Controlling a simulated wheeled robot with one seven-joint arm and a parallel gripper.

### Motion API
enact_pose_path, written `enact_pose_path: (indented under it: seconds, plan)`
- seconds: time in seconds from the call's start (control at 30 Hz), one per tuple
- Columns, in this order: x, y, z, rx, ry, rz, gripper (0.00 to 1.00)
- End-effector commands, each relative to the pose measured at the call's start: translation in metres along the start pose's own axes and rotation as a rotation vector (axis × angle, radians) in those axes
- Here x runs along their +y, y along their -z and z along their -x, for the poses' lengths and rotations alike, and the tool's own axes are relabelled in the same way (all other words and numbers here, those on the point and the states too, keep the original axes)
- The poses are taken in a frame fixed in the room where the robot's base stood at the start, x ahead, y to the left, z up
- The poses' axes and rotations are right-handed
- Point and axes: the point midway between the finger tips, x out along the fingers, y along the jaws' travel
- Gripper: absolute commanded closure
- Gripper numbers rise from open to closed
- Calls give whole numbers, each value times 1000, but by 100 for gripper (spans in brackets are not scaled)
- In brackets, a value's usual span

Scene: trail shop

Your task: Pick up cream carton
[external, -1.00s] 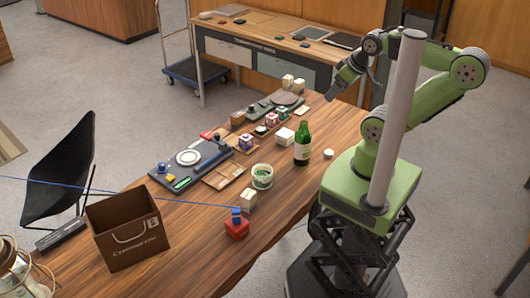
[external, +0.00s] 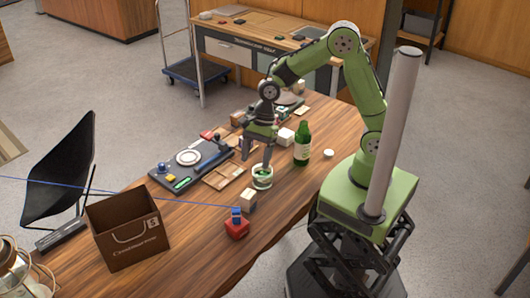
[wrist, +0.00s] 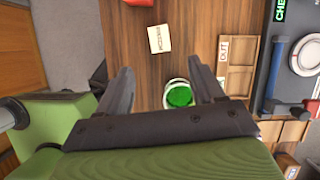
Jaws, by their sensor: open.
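A small cream carton (external: 248,199) stands on the wooden table, in front of a white cup with green contents (external: 262,183). In the wrist view the carton (wrist: 160,39) has dark lettering on its top and lies beyond my fingertips. A whiter box (external: 285,137) stands farther back; I cannot tell for certain which one the task means. My gripper (external: 257,162) is open and points down above the cup. In the wrist view my gripper (wrist: 160,68) has the cup (wrist: 179,95) showing between its spread fingers, nearer the right one. Nothing is held.
A green bottle (external: 302,146) stands right of my gripper. A red block (external: 236,229) with a blue piece on it lies near the front edge. A dark device (external: 178,170) and a wooden tray (external: 224,178) are left of the cup.

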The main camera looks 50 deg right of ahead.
Motion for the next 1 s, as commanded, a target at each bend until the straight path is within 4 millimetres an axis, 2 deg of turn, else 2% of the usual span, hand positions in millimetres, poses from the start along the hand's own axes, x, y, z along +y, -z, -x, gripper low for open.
enact_pose_path:
  seconds: [0.3, 0.4, 0.57, 0.8, 1.0]
  plan:
    - [2, 2, -77, 3, -6, -3, 33]
    - [1, 2, -95, 2, -4, -3, 33]
    - [1, 1, -108, 2, -1, -3, 33]
    - [0, 2, -151, 4, -3, -2, 33]
    - [0, 1, -154, 3, 1, -3, 33]
